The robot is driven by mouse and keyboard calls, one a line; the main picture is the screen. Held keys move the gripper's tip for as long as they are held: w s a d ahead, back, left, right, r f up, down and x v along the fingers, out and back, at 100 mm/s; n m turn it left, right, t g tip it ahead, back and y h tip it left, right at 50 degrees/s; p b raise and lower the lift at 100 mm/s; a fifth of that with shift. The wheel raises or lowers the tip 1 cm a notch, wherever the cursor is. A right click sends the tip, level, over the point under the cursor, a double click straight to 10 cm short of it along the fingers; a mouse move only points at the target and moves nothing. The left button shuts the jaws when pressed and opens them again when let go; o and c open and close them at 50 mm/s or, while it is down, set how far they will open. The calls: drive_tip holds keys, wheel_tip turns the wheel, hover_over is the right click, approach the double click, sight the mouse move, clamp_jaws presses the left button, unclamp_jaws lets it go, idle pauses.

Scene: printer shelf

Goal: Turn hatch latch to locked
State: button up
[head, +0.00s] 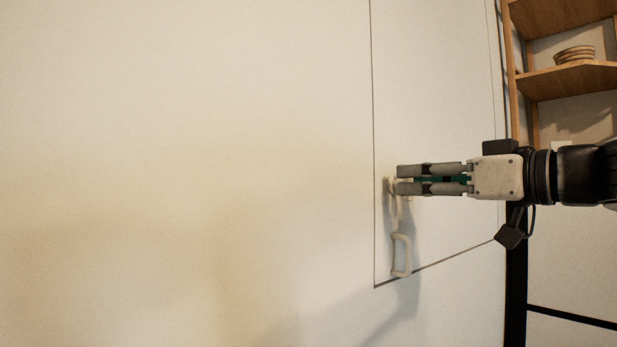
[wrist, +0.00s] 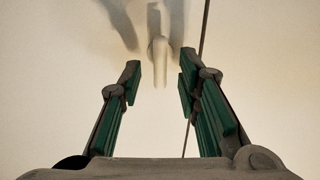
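The hatch (head: 440,100) is a pale panel outlined by thin dark seams in the wall. The latch (head: 393,186) is a small pale piece near the hatch's left edge, partly hidden behind my fingertips. In the wrist view the latch (wrist: 159,48) is a pale rounded bar between the lines of my two fingers, ahead of the tips. My gripper (head: 399,179) reaches in from the right at the latch. In the wrist view my gripper (wrist: 160,75) is open, with a gap between the green-padded fingers. I cannot tell whether a finger touches the latch.
A pale loop handle (head: 401,255) stands out from the hatch below the latch, near its lower left corner. Wooden shelves (head: 565,80) with stacked bowls (head: 574,55) are at the upper right. The wall (head: 180,150) to the left is bare.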

drive_tip(key=shift+w+a, duration=0.3)
drive_tip(key=shift+w, duration=0.15)
clamp_jaws()
